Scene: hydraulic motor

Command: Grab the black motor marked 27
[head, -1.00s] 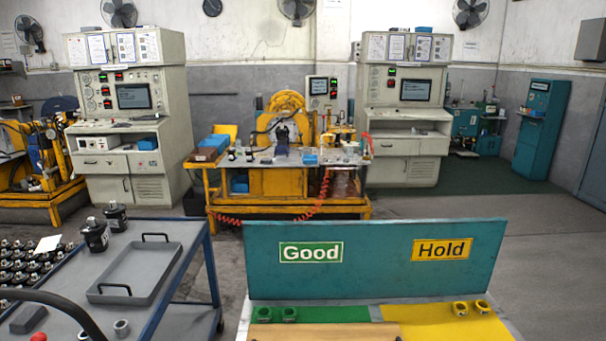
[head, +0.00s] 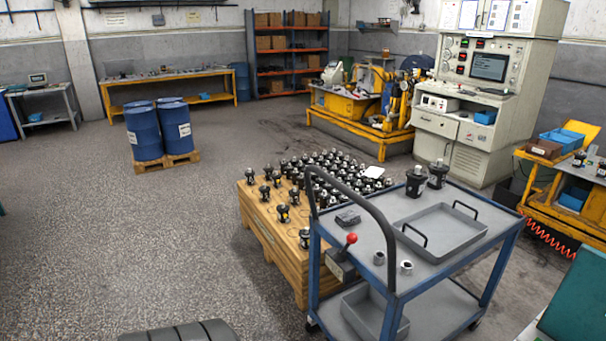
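Two black motors stand upright near the back of the blue cart's grey top: one (head: 415,182) at the left and one (head: 438,175) behind it to the right. Many more black motors (head: 330,178) stand in rows on a wooden pallet (head: 277,240) left of the cart. A few motors (head: 283,214) stand apart at the pallet's left side. The markings are too small to read, so I cannot tell which motor is marked 27. Neither of my grippers is in view.
The blue cart (head: 490,243) carries a grey tray (head: 456,247), two metal rings and a red-knobbed lever (head: 350,239). Blue drums (head: 176,125) stand on a pallet at the back left. The floor left of the wooden pallet is clear. A teal panel (head: 580,300) is at the lower right.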

